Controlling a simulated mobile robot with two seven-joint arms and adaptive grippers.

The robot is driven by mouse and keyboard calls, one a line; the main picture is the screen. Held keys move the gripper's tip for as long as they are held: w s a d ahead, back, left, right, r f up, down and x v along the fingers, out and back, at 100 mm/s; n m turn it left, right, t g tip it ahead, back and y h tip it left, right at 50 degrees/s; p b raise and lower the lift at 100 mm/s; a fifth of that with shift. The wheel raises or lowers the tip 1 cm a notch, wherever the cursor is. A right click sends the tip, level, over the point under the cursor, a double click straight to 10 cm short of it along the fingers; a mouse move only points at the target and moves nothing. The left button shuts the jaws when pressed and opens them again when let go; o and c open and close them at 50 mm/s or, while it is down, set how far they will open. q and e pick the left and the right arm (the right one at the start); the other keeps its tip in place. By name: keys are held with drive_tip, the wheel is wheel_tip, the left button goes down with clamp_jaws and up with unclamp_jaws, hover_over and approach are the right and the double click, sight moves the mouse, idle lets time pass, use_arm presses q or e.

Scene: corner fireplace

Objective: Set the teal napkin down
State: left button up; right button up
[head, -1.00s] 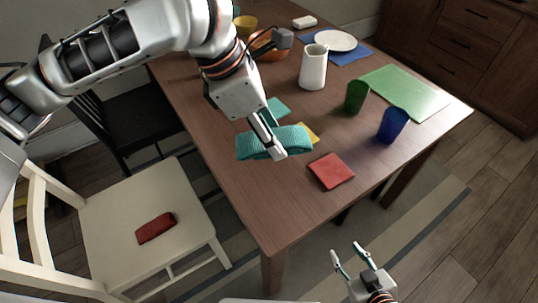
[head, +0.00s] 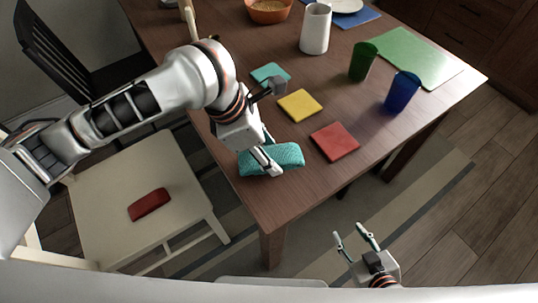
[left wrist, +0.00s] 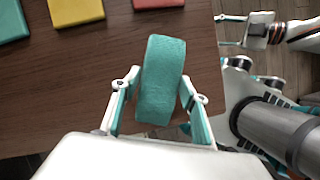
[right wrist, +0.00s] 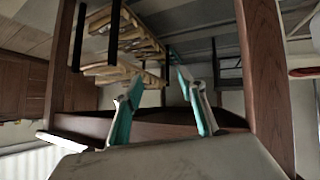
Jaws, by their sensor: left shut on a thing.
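The teal napkin (head: 285,156) is a folded, rounded roll at the table's near left edge in the head view. My left gripper (head: 266,160) is shut on it. In the left wrist view the napkin (left wrist: 162,75) stands between the two fingers, with brown tabletop beneath. I cannot tell whether it touches the table. My right gripper (head: 354,242) is open and empty, low beyond the table's front edge. Its parted fingers also show in the right wrist view (right wrist: 158,98), facing the table's underside.
Teal (head: 270,74), yellow (head: 300,105) and red (head: 335,141) squares lie on the table (head: 275,212). Behind are a white pitcher (head: 315,28), green cup (head: 363,62), blue cup (head: 402,91) and green mat (head: 420,58). A red folded napkin (head: 149,204) lies on the cream chair (head: 105,180).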

use_arm(q)
wheel_tip(320, 180, down, 2)
drive_tip(key=shift+f, duration=0.15)
drive_tip(key=o, duration=1)
use_arm(e)
drive_tip(key=shift+w+a+r, duration=0.1)
drive_tip(key=shift+w+r, duration=0.15)
drive_tip(key=shift+w, duration=0.2)
drive_tip(key=shift+s, duration=0.2)
use_arm(q)
drive_tip(key=p+v, duration=0.3)
drive_tip(key=v, duration=0.9)
use_arm(e)
drive_tip(key=shift+a+r, duration=0.1)
drive_tip(key=shift+r, duration=0.85)
use_arm(q)
drive_tip(key=shift+s, duration=0.1)
use_arm(e)
drive_tip(key=shift+s+f, duration=0.1)
drive_tip(key=shift+s, duration=0.05)
